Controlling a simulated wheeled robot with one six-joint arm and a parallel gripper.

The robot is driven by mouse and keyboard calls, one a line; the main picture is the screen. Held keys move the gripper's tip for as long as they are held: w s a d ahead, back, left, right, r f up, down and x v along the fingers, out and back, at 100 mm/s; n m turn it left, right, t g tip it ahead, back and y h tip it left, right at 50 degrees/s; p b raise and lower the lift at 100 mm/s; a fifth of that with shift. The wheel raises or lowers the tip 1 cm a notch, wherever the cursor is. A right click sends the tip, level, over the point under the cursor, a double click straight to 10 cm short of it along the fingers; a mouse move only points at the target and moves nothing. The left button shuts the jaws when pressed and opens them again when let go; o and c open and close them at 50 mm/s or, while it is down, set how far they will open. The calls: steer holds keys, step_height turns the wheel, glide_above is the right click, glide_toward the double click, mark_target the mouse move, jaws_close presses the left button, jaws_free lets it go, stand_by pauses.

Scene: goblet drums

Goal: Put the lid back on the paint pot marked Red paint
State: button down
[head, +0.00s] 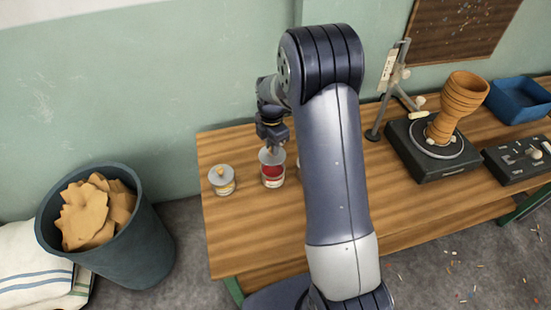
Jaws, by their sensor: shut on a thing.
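The paint pot with a red band (272,172) stands on the wooden table near its left end. Any lettering on it is too small to read. My gripper (271,146) is directly above this pot, pointing down, and is shut on a grey lid (267,157). The lid is at the pot's mouth; I cannot tell whether it touches the rim or hovers just above. The lid's knob is mostly hidden by the fingers. A second pot with a yellowish band (223,186) stands to the left, with a lid and pale knob on top.
My arm hides the table's middle. A pale object peeks out beside the red pot. To the right are a metal stand (391,92), a turntable box (407,141) with an orange goblet drum (458,105), a control box (515,160) and a blue tray (497,97). A bin (140,245) stands left.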

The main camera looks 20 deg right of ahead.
steer(key=shift+w+d+f, duration=0.1)
steer(key=shift+w, duration=0.1)
steer(key=shift+f+b, duration=2.15)
steer(key=shift+f, duration=0.9)
steer(key=shift+f, duration=0.15)
steer(key=c, duration=1.2)
jaws_free()
steer(key=shift+o, duration=0.6)
steer(key=o, duration=0.4)
